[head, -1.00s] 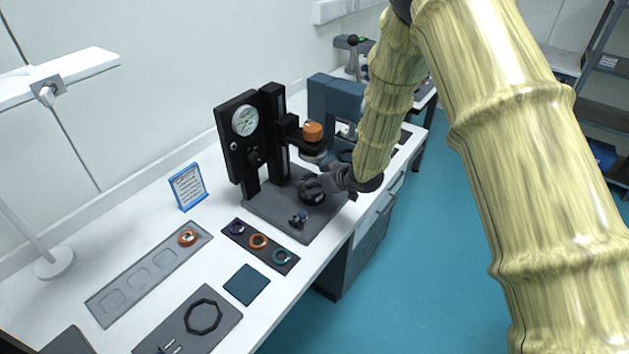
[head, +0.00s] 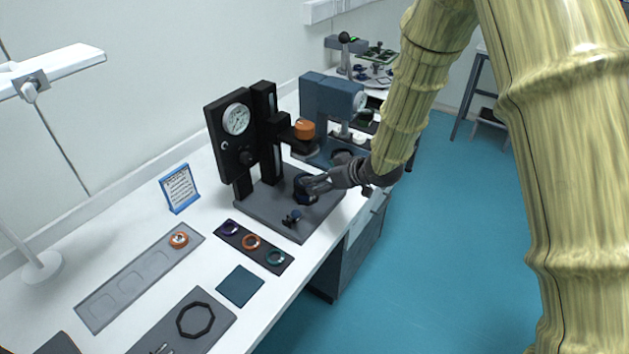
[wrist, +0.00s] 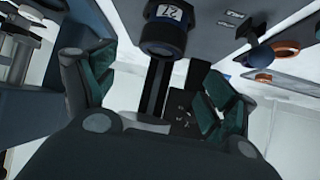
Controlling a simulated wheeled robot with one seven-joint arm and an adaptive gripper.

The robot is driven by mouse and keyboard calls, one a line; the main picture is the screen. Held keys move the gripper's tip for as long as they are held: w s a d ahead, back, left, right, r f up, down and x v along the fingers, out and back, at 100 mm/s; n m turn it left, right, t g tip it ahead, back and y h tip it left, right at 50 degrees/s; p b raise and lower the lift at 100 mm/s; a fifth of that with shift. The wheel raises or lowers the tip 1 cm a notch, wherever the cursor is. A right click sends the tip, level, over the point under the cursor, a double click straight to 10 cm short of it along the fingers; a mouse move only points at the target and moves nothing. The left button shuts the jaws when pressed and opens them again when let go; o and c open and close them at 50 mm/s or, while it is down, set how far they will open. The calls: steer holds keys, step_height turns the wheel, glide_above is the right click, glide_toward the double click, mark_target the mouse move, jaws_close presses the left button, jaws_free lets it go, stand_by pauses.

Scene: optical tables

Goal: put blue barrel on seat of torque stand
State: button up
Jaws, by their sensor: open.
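The torque stand (head: 213,130) is black, with a round dial and a grey base plate, on the white table. A dark blue cylinder (head: 304,194), which I take to be the blue barrel, stands upright over that plate. The seat under it is hidden, so I cannot tell how it rests there. In the wrist view the cylinder (wrist: 163,33) has a black ring end and a white label. My gripper (head: 312,184) is open just to the right of it. In the wrist view my open fingers (wrist: 158,72) lie apart on either side below it, with no visible contact.
A small blue-topped piece (head: 292,217) stands near the plate's front edge. An orange knob (head: 304,129) overhangs the plate. A dark tray (head: 263,253) holds three coloured rings. A blue-grey machine (head: 330,105) stands behind. Floor to the right is clear.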

steer(key=shift+b+v, duration=0.35)
steer(key=shift+v, duration=1.8)
steer(key=s+d+f+m+g+h, duration=0.1)
steer(key=s+d+f+m+h, duration=0.15)
steer(key=s+f, duration=0.7)
steer(key=s+d+f+m+g+h, duration=0.1)
steer(key=s+d+f+m, duration=0.25)
steer(key=s+f, duration=0.65)
steer(key=s+d+f+m+g+h, duration=0.1)
steer(key=s+d+f+g, duration=0.1)
steer(key=s+f, duration=0.3)
steer(key=s+d+f+m+g+h, duration=0.1)
steer(key=s+d+f, duration=0.3)
steer(key=s, duration=0.7)
steer(key=s+d+f+m+g+h, duration=0.1)
steer(key=s+d+f+g+h, duration=0.1)
steer(key=s+f, duration=0.4)
steer(key=s+d, duration=0.1)
steer(key=s, duration=0.2)
steer(key=shift+d+g, duration=0.3)
steer(key=shift+d, duration=0.05)
